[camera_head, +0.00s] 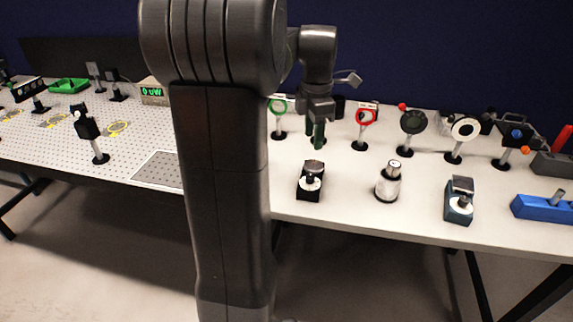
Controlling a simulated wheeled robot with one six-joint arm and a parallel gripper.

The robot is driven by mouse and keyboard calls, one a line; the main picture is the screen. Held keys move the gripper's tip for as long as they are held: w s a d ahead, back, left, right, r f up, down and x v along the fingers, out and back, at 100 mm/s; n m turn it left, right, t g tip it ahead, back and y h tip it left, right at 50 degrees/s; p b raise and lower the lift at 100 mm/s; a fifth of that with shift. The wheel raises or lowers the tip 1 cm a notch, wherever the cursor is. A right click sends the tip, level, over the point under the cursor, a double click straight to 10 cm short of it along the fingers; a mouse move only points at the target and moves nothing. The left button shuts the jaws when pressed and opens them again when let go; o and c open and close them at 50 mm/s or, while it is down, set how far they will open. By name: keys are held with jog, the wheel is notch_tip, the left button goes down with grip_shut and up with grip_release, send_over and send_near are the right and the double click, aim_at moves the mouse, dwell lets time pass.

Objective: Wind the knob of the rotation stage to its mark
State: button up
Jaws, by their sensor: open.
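My gripper (318,137) hangs fingers-down above the white table, behind the black device and apart from it. It is open and nothing shows between its fingers, which look small here. A black device with a silver round part on top and a pale disc in front (311,181) stands at the front of the table. A silver-white cylinder with a small top (388,182) stands to its right. I cannot tell for sure which is the rotation stage; no mark is readable.
A blue block (543,207) is at the right. A perforated board (55,140) lies left; my arm hides the middle.

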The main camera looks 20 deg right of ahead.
aim_at(310, 176)
jog(key=shift+n, duration=0.5)
jog(key=f, duration=0.4)
jog(key=w+f, duration=0.1)
jog(key=f, duration=0.9)
jog(key=shift+w+d, duration=0.15)
jog(key=shift+d, duration=0.1)
jog(key=shift+r, duration=0.1)
jog(key=c, duration=1)
